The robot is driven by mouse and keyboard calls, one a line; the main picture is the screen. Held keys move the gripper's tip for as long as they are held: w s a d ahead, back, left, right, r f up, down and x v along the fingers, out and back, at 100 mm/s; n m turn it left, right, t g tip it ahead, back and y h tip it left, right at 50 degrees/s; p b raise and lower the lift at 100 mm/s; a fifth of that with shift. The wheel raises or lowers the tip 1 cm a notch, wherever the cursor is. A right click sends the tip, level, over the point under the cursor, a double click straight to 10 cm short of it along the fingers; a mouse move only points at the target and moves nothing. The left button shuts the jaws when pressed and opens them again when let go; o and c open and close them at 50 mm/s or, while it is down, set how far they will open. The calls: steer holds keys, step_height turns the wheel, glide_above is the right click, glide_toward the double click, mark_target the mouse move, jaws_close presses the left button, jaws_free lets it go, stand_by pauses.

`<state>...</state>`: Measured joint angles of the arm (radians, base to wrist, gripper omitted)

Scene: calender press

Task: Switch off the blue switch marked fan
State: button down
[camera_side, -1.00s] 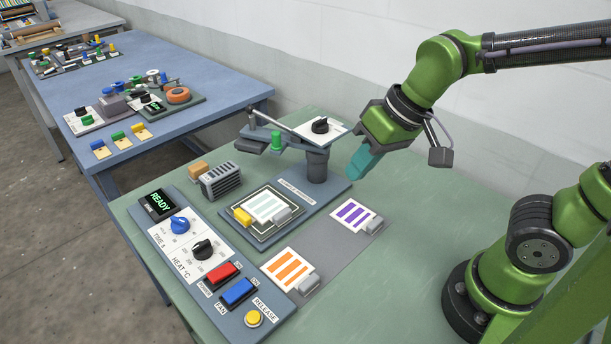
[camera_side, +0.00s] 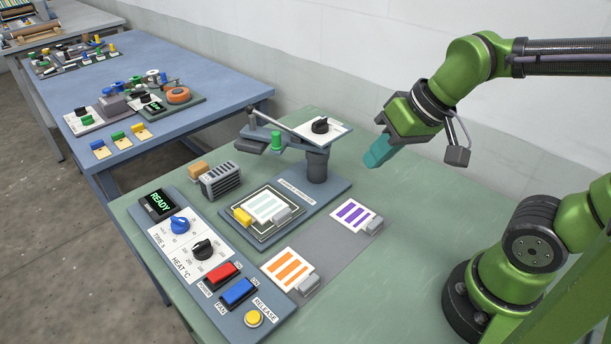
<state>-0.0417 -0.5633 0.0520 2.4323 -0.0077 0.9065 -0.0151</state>
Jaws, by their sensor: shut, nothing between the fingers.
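The blue rocker switch marked FAN (camera_side: 238,291) sits on the grey control panel (camera_side: 196,277), between the red switch marked POWER (camera_side: 222,273) and the yellow RELEASE button (camera_side: 253,318). ON is printed at its far right end. I cannot tell for sure which end is pressed down. My gripper (camera_side: 374,159) has teal fingers and is shut and empty. It hangs in the air above the bench, to the right of the press, well up and right of the blue switch. Nothing hides the switch.
The press (camera_side: 317,165) with its swung-out arm stands at the back. Cards with orange stripes (camera_side: 287,270) and purple stripes (camera_side: 354,214) lie near the panel. A blue dial (camera_side: 180,225), a black dial (camera_side: 202,249) and a READY display (camera_side: 158,204) share the panel.

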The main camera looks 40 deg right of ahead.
steer(key=w+a+f+n+g, duration=0.4)
steer(key=w+a+n, duration=0.2)
steer(key=a+n, duration=0.45)
steer(key=n+g+y, duration=0.1)
steer(key=n+g, duration=0.1)
steer(key=n, duration=0.9)
glide_above(245, 284)
steer(key=d, duration=0.4)
steer(key=f, duration=0.1)
steer(key=shift+m, duration=0.25)
steer(key=shift+a+f, duration=0.1)
steer(key=x, duration=1.2)
steer(key=shift+w+d+f, duration=0.2)
steer(key=shift+d+f, duration=0.1)
steer(key=shift+f, duration=0.65)
